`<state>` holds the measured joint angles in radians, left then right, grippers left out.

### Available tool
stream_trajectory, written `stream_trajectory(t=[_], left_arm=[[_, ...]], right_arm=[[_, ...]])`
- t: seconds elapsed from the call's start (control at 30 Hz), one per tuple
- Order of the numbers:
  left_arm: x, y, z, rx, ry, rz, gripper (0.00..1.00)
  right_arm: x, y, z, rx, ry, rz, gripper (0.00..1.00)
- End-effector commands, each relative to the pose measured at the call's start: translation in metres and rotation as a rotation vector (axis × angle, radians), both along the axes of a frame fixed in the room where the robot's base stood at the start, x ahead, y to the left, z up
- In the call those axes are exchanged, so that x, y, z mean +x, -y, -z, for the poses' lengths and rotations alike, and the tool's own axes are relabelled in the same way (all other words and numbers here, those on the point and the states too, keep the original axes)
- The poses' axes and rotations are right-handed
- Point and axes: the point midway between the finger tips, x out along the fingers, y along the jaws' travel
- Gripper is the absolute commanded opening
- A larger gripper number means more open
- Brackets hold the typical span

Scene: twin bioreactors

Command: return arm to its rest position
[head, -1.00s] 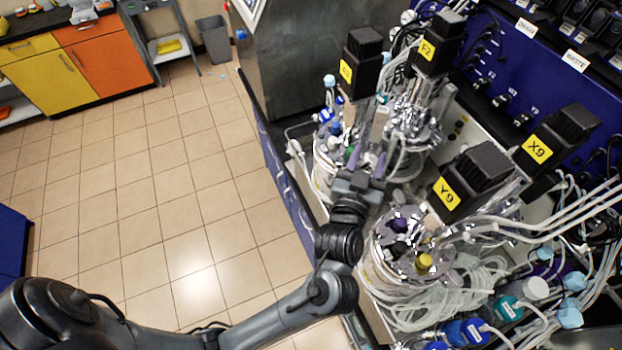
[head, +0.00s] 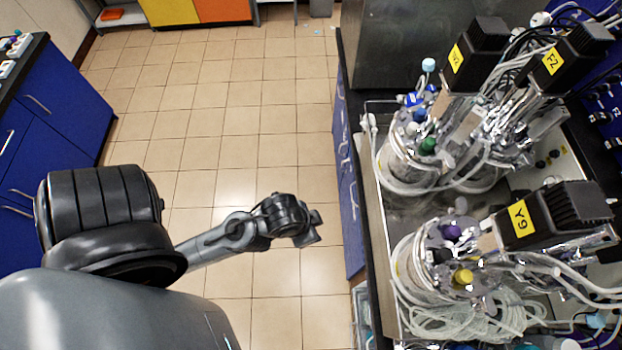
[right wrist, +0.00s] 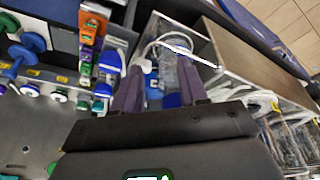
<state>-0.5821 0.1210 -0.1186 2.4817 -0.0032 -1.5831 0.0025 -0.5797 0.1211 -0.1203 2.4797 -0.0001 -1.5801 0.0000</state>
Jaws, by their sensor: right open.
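My left arm comes in from the lower left in the head view. Its gripper (head: 313,228) hangs over the tiled floor, left of the bench and apart from the bioreactors. Its fingers are too foreshortened to tell if they are open or shut. My right gripper (right wrist: 160,88) shows only in the right wrist view. Its two purple-grey fingers are spread, with nothing seen held between them. The rear bioreactor (head: 412,160) and the front bioreactor (head: 440,255), with a yellow cap and a Y9 motor (head: 545,215), stand on the bench at the right.
A blue cabinet (head: 55,130) stands at the left. Open tiled floor (head: 235,130) lies between it and the bench edge (head: 350,150). Coiled clear tubing (head: 465,315) lies by the front bioreactor. In the right wrist view, blue-handled items (right wrist: 28,45) are at the left.

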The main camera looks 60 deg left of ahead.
Motion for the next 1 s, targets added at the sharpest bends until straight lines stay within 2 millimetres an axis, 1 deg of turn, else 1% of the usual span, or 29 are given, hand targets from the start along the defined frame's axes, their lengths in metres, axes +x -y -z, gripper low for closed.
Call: stream_trajectory(t=[0.23,0.33,0.47,0.63,0.73,0.83,1.0], left_arm=[[0.001,0.000,-0.002,-0.001,0.002,0.000,0.45],[0.001,0.000,-0.010,-0.001,0.003,0.000,0.45],[0.001,0.000,-0.032,-0.001,0.003,0.000,0.45],[0.001,0.001,-0.068,-0.001,0.003,0.000,0.45],[0.001,0.001,-0.083,-0.002,0.005,0.000,0.45],[0.001,0.001,-0.088,-0.002,0.007,0.001,0.45],[0.001,0.001,-0.084,-0.002,0.004,0.000,0.45]], right_arm=[[0.000,-0.001,-0.002,0.005,0.000,0.004,0.43],[0.000,-0.001,-0.010,0.006,-0.001,0.004,0.43],[0.000,-0.001,-0.031,0.005,-0.002,0.004,0.43],[0.000,-0.001,-0.068,0.004,-0.001,0.004,0.43],[0.000,-0.001,-0.083,0.003,0.003,0.002,0.43],[0.000,0.000,-0.088,0.001,0.004,0.000,0.43],[0.000,0.001,-0.084,-0.005,0.001,-0.003,0.43]])
